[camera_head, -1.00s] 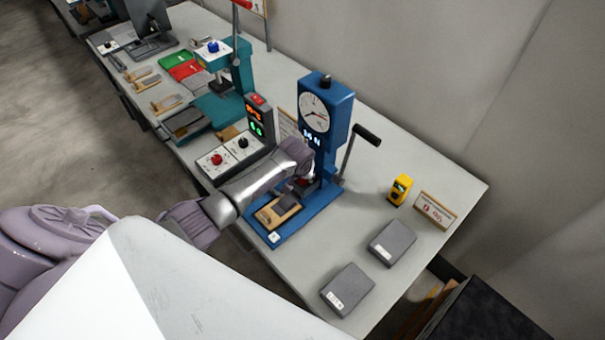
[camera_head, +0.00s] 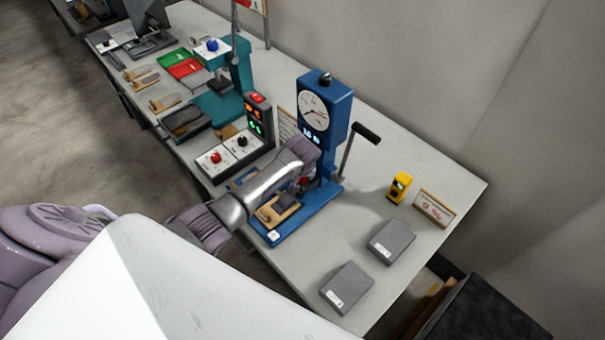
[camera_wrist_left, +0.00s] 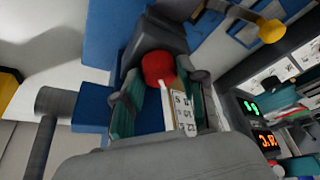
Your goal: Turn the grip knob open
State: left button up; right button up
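A blue test stand (camera_head: 325,115) with a round dial and a black-handled lever (camera_head: 365,134) stands on the bench. My left gripper (camera_head: 304,180) reaches in at the stand's lower front, and the arm hides most of it. In the left wrist view a red knob (camera_wrist_left: 158,67) sits on a dark grey block (camera_wrist_left: 155,38). The two fingertips of my left gripper (camera_wrist_left: 159,80) are on either side of the knob and appear to touch it. A white label with dark characters (camera_wrist_left: 184,110) shows between the fingers. My right gripper is not in view.
A control box with red and black knobs (camera_head: 229,155) and a lit display (camera_head: 257,118) stand left of the arm. A wooden block (camera_head: 277,211) lies on the stand's base. Two grey boxes (camera_head: 391,242) and a yellow device (camera_head: 399,187) are to the right.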

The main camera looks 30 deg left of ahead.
pick_arm(q)
jog(key=shift+o, duration=1.4)
jog(key=v, duration=1.2)
